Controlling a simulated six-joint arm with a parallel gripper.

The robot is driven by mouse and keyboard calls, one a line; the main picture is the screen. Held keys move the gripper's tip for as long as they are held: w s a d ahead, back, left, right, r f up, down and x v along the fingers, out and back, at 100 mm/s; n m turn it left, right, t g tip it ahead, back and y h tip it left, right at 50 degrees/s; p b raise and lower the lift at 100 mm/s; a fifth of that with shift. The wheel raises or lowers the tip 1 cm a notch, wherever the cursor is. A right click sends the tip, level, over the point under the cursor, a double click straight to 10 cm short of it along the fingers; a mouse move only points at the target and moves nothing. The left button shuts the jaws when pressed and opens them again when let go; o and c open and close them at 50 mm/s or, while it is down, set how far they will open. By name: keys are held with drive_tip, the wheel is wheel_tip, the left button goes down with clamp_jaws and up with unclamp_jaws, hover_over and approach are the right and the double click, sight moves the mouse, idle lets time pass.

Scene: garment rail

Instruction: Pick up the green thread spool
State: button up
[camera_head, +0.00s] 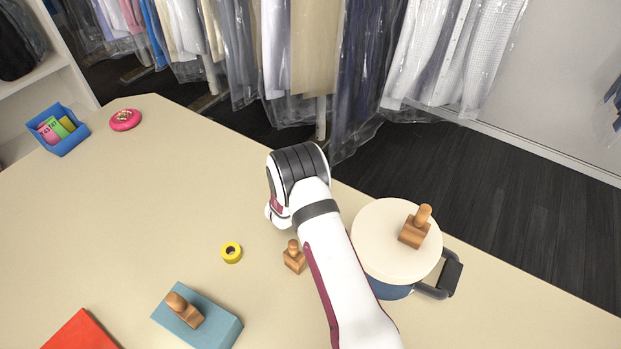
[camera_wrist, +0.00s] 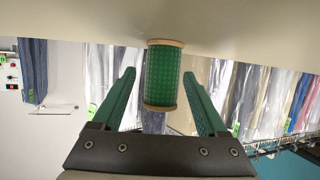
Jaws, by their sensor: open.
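The green thread spool (camera_wrist: 163,76) shows in the wrist view, with pale wooden rims at both ends. It is at the table surface, which fills the top of that view. My gripper (camera_wrist: 158,78) is open, one green finger on each side of the spool as seen in the picture. Gaps show between the spool and both fingers, and nothing is held. I cannot tell how far the spool is beyond the fingertips. In the head view the spool and my fingers are hidden behind my arm.
On the table (camera_head: 150,210) are a yellow ring (camera_head: 231,253), a wooden stamp (camera_head: 294,257) beside my arm, a teal block (camera_head: 222,329) bearing another stamp, and a lidded pot (camera_head: 375,235) at right. A blue bin (camera_head: 70,144) and pink disc (camera_head: 125,119) stand far left. Garments hang behind.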

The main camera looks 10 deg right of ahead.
drive_tip(key=shift+w+d+f, duration=0.1)
drive_tip(key=shift+w+d, duration=0.05)
drive_tip(key=shift+w, duration=0.05)
clamp_jaws()
idle(0.3)
